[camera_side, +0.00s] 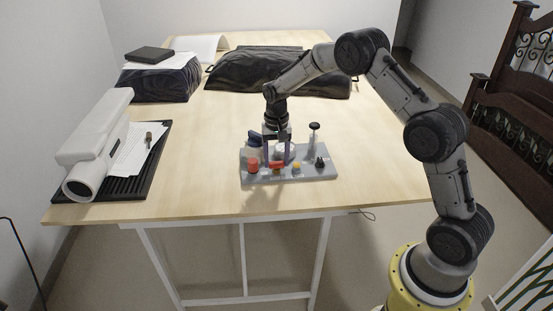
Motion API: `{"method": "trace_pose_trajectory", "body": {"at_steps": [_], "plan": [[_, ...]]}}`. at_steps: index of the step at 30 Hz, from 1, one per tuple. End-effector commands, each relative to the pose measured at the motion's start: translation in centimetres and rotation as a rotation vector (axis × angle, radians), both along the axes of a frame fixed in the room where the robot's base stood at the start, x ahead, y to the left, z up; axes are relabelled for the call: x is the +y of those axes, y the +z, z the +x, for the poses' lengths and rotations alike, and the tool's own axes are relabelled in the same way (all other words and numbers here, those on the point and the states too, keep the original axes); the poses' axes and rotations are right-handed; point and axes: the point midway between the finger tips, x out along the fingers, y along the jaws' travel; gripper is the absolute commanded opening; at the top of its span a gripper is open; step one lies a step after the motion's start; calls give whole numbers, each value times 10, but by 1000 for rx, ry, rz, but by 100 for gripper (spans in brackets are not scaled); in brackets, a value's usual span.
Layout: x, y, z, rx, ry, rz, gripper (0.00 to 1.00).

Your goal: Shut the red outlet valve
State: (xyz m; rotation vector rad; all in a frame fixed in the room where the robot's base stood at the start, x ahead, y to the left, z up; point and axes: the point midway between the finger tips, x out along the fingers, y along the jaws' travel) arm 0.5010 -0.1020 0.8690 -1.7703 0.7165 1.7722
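A grey panel (262,180) with small valves and knobs lies near the front edge of the table. A red bar-like handle (277,165) sits at its front middle, and a rounder red knob (253,166) stands at its front left. I cannot tell for certain which is the outlet valve. My gripper (278,160) points down over the panel, its two fingers apart on either side of the red handle in this view. The gap looks empty, but contact with the handle cannot be made out. The fingers partly cover the parts behind.
A white machine (95,145) stands on a black tray (150,172) at left. Dark bags lie behind.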

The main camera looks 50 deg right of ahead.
Motion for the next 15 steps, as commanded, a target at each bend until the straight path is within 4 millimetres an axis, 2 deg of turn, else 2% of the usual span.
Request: {"method": "trace_pose_trajectory", "body": {"at_steps": [1, 4, 5, 15], "plan": [[0, 2, 1, -3, -3, 0, 69], [0, 1, 1, -3, -2, 0, 87], [0, 1, 1, -3, -1, 0, 90], [0, 3, 1, -3, 0, 0, 90]]}}
